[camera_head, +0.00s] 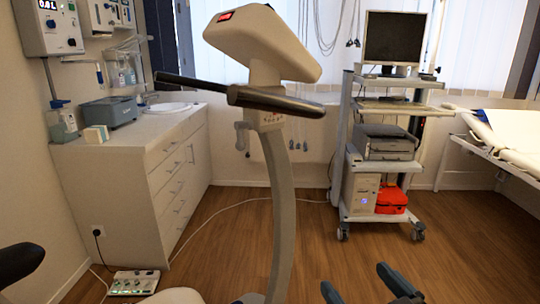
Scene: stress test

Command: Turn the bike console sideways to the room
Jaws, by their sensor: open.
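The bike console (262,45) is a beige head on top of a curved beige post (281,215), in the upper middle of the head view. A small red display shows at its upper left. Black handlebars (275,101) stick out to both sides just below it. My gripper (363,285) shows at the bottom edge, right of the post, as two dark fingers set apart. It is open and empty, well below the console and not touching it. The rest of my arm is out of view.
A wheeled cart (347,192) with a monitor (393,40) and devices stands behind on the right. A white drawer counter (125,165) with a sink lines the left wall. A bed (515,135) is at far right. A small control box (134,283) lies on the floor. Wooden floor (460,250) is clear at right.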

